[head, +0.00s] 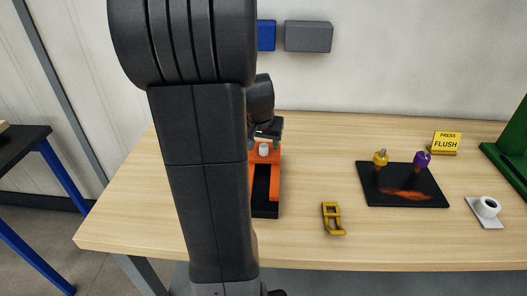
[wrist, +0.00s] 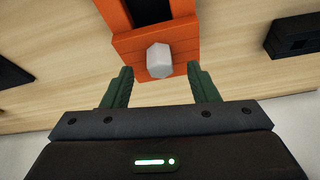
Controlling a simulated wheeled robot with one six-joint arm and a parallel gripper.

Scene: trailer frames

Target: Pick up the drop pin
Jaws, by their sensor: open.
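A small white faceted pin, which looks like the drop pin (wrist: 159,60), stands out from the end face of an orange block (wrist: 187,36). In the head view the pin (head: 264,149) shows at the far end of the orange block (head: 274,174), partly behind my arm. My gripper (wrist: 159,72) is open, with its green fingers on either side of the pin and gaps on both sides. In the head view my gripper (head: 269,130) is mostly hidden by my arm, just beyond the pin. I cannot tell its exact depth.
A yellow bracket (head: 332,218) lies right of the orange block. A black mat (head: 400,199) holds a yellow-topped and a purple-topped item.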

